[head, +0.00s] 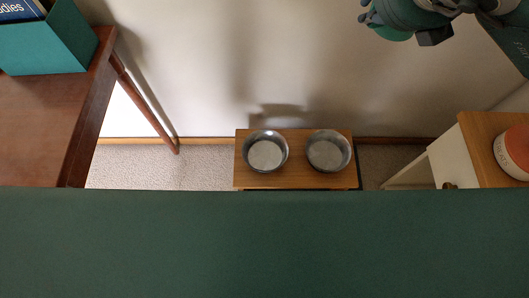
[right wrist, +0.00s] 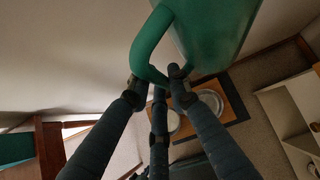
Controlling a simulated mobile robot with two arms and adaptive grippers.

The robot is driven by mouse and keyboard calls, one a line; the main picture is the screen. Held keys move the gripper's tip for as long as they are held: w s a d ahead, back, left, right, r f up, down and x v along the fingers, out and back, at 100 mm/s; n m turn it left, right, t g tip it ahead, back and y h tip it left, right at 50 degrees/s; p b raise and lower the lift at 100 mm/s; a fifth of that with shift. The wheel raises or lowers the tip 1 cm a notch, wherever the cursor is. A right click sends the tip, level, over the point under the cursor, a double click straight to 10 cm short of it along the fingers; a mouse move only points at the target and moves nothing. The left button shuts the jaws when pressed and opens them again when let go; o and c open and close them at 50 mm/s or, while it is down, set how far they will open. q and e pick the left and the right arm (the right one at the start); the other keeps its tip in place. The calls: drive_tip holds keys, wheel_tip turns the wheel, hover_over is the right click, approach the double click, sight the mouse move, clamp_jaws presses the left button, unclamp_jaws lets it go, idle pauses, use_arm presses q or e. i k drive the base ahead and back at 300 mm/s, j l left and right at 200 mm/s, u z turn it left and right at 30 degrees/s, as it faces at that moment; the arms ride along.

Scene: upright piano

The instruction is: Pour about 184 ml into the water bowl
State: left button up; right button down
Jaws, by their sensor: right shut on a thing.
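Two round metal bowls stand side by side on a low wooden stand (head: 297,183): a left bowl (head: 265,153) and a right bowl (head: 328,152). I cannot tell which is the water bowl, and no water is clearly visible in either. My right gripper (right wrist: 158,88) is shut on the handle of a green jug (right wrist: 215,35). The gripper also shows at the top right of the head view, well above the floor and to the right of the bowls. The jug's contents are hidden. My left gripper is out of view.
A brown wooden top (head: 45,120) with a teal box of books (head: 60,48) is at left; its slanting leg (head: 147,105) reaches the carpet. A pale cabinet with a wooden top (head: 485,150) and a red-and-white container (head: 513,152) is at right. A plain wall stands behind the bowls.

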sight(264, 150)
drive_tip(key=k+j, duration=0.65)
drive_tip(key=j, duration=0.15)
drive_tip(key=k+j, duration=0.65)
drive_tip(key=j, duration=0.15)
